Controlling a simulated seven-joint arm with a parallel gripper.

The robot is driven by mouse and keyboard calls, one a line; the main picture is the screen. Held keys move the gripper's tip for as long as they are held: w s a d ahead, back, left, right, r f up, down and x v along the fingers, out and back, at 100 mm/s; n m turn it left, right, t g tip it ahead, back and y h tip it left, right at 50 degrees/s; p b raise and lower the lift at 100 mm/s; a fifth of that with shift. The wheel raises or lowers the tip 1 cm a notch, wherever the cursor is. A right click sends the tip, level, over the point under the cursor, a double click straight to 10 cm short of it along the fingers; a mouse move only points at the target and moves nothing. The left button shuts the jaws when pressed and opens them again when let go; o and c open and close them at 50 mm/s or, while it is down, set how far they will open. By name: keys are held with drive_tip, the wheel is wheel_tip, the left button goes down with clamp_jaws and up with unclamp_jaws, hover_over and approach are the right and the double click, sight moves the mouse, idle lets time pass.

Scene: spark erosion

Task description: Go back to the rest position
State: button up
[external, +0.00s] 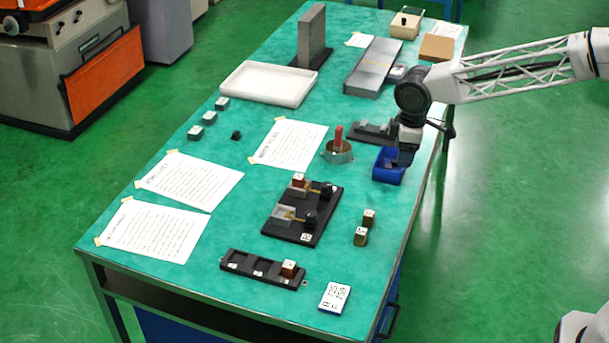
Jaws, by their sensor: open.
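My gripper (404,158) hangs from the arm over the right side of the teal table (225,152). It is open, and its fingers are small and dark in this view. It overlaps a blue open bin (385,170) in the picture; I cannot tell how far above the bin it is. Nothing is seen held between the fingers.
A black fixture (290,225) with copper-coloured blocks, a slotted black rack (240,262), two small blocks (361,236) and a label card (335,297) lie in front. A round tin with a red handle (338,150) stands left of the bin. A tall grey plate (311,35) stands behind.

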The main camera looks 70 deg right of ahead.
drive_tip(key=s+a+r+m, duration=0.1)
drive_tip(key=s+a+r, duration=0.15)
drive_tip(key=s, duration=0.75)
drive_tip(key=s+a+r+m, duration=0.15)
drive_tip(key=s+a, duration=0.25)
drive_tip(key=s, duration=0.6)
drive_tip(key=s+a+f, duration=0.2)
drive_tip(key=s, duration=0.8)
drive_tip(key=s+a+f+t, duration=0.1)
drive_tip(key=s+f, duration=0.1)
drive_tip(key=s, duration=0.9)
drive_tip(key=shift+a+f+m, duration=0.25)
drive_tip(key=shift+a+m, duration=0.1)
drive_tip(key=shift+m, duration=0.1)
